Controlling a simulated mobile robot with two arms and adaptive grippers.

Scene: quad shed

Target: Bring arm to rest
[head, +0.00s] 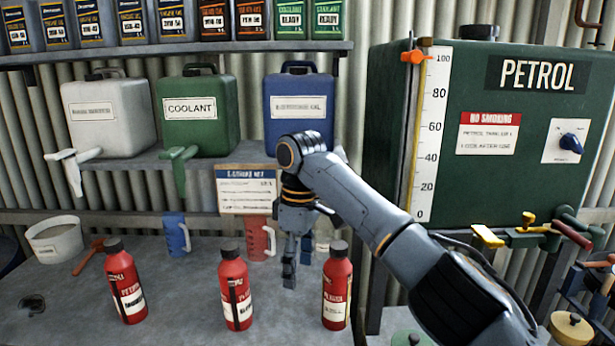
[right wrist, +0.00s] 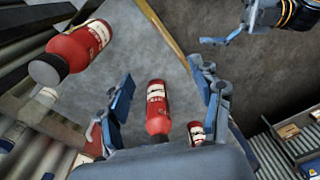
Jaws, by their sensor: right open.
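My right arm reaches in from the lower right of the head view. Its gripper (head: 297,266) points down over the bench, between the middle red bottle (head: 236,288) and the right red bottle (head: 337,286). In the right wrist view its two fingers (right wrist: 162,78) are spread apart. A red bottle (right wrist: 157,112) shows in the gap between them, with no finger seen touching it. A blue-grey arm part with an orange ring (right wrist: 270,14), probably my left arm's end, shows at the top right of that view. The head view does not show my left gripper.
A third red bottle (head: 125,282) stands at the left on the bench. A blue jug (head: 177,236) and a red jug (head: 258,240) stand behind. Canisters including a green coolant one (head: 197,115) line the shelf. A green petrol tank (head: 500,150) with taps stands right.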

